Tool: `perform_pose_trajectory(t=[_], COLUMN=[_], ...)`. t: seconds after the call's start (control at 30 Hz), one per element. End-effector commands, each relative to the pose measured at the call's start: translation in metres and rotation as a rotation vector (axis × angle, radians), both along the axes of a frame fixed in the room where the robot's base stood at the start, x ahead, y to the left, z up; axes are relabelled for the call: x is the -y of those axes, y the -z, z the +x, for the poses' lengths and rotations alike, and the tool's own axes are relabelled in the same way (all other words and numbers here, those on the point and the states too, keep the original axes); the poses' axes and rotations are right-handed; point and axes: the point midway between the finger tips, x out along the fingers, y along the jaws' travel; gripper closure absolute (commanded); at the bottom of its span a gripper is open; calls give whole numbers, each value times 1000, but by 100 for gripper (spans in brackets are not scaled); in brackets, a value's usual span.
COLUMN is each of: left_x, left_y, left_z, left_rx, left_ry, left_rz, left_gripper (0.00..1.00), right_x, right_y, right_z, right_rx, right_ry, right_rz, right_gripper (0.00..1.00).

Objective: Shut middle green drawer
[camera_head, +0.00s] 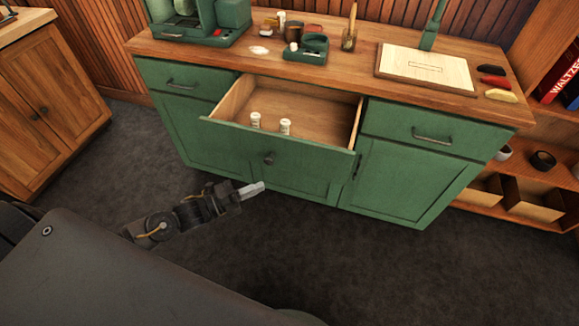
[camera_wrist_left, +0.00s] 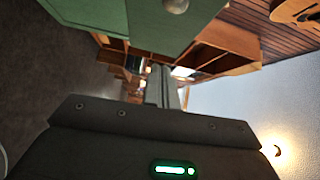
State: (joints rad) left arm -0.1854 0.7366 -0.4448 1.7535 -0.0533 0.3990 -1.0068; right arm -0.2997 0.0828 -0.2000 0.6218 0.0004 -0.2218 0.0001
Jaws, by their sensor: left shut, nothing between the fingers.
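The middle green drawer (camera_head: 275,148) of the green cabinet is pulled out, and its wooden inside shows. Two small white cylinders (camera_head: 255,120) stand inside it. A dark round knob (camera_head: 268,158) is on its front. My left gripper (camera_head: 256,187) is shut and empty, in front of the cabinet, lower than the drawer front and a little left of the knob in the picture. In the left wrist view the shut fingers (camera_wrist_left: 163,88) point toward green cabinet parts (camera_wrist_left: 150,20), with a round knob (camera_wrist_left: 176,5) at the top edge. My right gripper is not in view.
Closed green drawers flank it at left (camera_head: 180,82) and right (camera_head: 432,130). The wooden top (camera_head: 345,62) holds a green machine, cups and a board. A wooden cabinet (camera_head: 45,110) stands at left. Dark floor in front is clear.

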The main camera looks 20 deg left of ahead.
Motion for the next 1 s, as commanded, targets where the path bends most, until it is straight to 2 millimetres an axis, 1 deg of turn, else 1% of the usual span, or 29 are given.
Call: perform_pose_trajectory(t=[0.23, 0.37, 0.47, 0.8, 0.83, 0.9, 1.0], left_x=[1, 8, 19, 66, 68, 65, 65], left_y=[-1, -1, -3, -3, -2, -1, -1], left_z=[2, 10, 23, 76, 79, 91, 102], left_rx=[32, 32, 33, 31, 30, 29, 29], left_ry=[-1, -2, -3, -3, -3, -5, -3], left_rz=[30, 28, 28, 27, 28, 31, 30], left_gripper=[100, 100, 100, 100, 100, 100, 100], right_x=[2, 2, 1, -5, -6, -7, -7], right_y=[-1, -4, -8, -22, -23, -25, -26], right_z=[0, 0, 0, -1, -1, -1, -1], right_rx=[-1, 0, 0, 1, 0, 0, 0], right_ry=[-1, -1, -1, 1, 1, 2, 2], right_rz=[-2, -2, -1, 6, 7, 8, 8], right_gripper=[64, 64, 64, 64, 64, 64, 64])
